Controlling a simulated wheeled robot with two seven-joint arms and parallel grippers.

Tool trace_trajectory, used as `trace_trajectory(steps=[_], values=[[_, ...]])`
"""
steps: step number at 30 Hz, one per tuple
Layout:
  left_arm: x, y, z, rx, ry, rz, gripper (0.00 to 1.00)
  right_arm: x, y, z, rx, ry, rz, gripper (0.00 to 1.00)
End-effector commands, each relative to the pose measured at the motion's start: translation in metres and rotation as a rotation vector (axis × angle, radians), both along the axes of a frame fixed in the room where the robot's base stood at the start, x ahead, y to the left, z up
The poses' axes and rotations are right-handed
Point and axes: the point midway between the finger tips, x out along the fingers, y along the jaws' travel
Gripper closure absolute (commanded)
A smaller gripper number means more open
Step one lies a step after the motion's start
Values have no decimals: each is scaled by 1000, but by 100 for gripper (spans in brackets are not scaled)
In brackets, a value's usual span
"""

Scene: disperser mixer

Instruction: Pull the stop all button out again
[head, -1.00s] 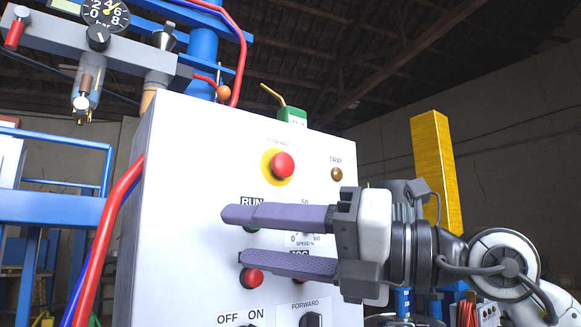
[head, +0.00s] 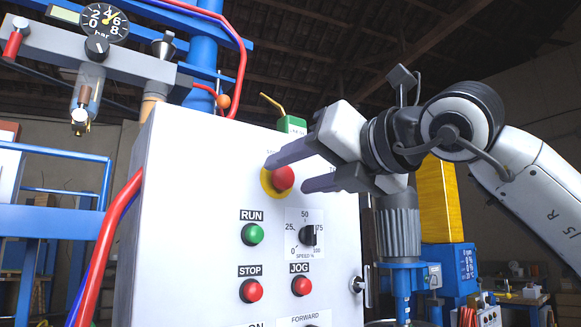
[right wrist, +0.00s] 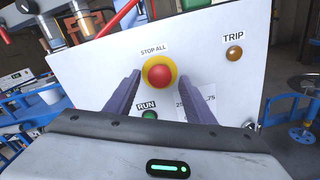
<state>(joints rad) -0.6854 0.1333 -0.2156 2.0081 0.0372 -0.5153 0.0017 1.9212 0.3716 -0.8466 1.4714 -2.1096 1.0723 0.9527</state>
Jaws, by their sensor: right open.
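The stop all button (head: 283,178) is a red mushroom head on a yellow ring, high on the white control panel (head: 190,200). It also shows in the right wrist view (right wrist: 159,74), under the STOP ALL label. My right gripper (head: 285,176) is open, with its purple fingers reaching in from the right, one above and one below the button's level in the head view. In the right wrist view, the fingers (right wrist: 159,88) stand left and right of the button, apart from it. How far the tips are from the panel is hard to tell. My left gripper is not in view.
Below the button are the green RUN button (head: 253,235), the speed knob (head: 308,236), the red STOP button (head: 251,291) and the red JOG button (head: 301,285). The amber TRIP lamp (right wrist: 234,53) is to the right. A red hose (head: 105,235) runs along the panel's left side.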

Motion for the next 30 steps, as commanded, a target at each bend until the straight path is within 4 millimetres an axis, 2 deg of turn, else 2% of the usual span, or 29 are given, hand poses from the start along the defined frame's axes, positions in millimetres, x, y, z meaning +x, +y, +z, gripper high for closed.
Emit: trace_trajectory(steps=[6,14,15,21,24,30], values=[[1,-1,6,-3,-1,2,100,16,12,0,0,1,1,51],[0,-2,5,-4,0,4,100,17,13,0,0,-1,2,51],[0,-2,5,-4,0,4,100,17,13,0,0,-1,2,53],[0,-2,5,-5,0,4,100,17,12,0,0,-1,2,86],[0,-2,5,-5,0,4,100,17,12,0,0,0,1,100],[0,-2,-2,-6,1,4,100,14,10,-2,1,-1,1,100]])
